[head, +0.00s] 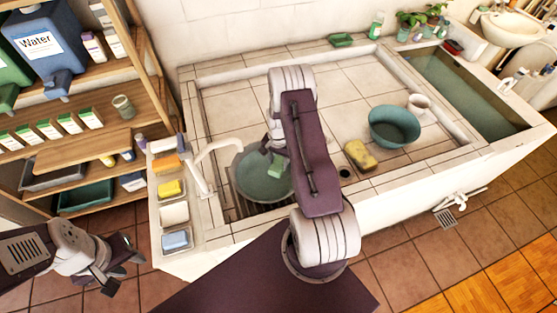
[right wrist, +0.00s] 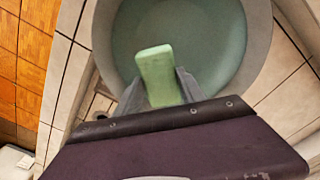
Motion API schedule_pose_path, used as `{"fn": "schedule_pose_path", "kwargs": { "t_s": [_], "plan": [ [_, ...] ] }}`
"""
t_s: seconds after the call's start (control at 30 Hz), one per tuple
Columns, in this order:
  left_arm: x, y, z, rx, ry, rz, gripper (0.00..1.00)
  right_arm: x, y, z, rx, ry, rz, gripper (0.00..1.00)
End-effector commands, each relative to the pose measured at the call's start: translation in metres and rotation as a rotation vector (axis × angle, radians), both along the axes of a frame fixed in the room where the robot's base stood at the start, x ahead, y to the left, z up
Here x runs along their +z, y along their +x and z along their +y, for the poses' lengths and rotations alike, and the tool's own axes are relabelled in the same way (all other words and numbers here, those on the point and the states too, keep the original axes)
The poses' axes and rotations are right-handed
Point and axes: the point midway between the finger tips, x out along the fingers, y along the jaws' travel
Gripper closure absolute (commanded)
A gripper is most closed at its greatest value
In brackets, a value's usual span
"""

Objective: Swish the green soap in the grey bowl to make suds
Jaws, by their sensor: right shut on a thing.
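The grey bowl (head: 240,184) sits in the basin's near left part, under the faucet, with greenish water in it. It fills the top of the right wrist view (right wrist: 257,45). My right gripper (head: 277,158) is shut on the green soap (head: 276,170), over the bowl. In the right wrist view the soap (right wrist: 155,70) stands up between the two fingers, within the bowl's outline. I cannot tell if it touches the water. No suds show on the water. My left gripper (head: 120,276) is empty, over the floor at lower left, with its fingers apart.
A white faucet (head: 203,165) arches close to the bowl's left side. Soap dishes (head: 173,213) line the left ledge. A yellow sponge (head: 360,155), a teal bowl (head: 394,127) and a white cup (head: 419,103) stand to the right. A wooden shelf (head: 85,150) is at left.

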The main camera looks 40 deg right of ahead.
Motion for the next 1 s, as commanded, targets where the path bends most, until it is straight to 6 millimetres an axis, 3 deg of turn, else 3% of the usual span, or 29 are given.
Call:
{"fn": "schedule_pose_path", "kwargs": {
  "t_s": [0.03,0.53,1.0],
  "plan": [
    [-0.011,0.000,0.000,0.000,0.000,0.000,0.64,-0.012,0.000,0.000,0.000,0.000,0.000,1.00],
    [-0.060,0.000,0.000,0.000,0.000,0.000,0.64,-0.072,0.000,0.000,0.000,0.000,0.000,1.00],
    [-0.065,-0.001,0.000,0.000,0.000,0.000,0.64,-0.079,0.000,0.000,0.000,0.000,0.000,1.00]
  ]
}}
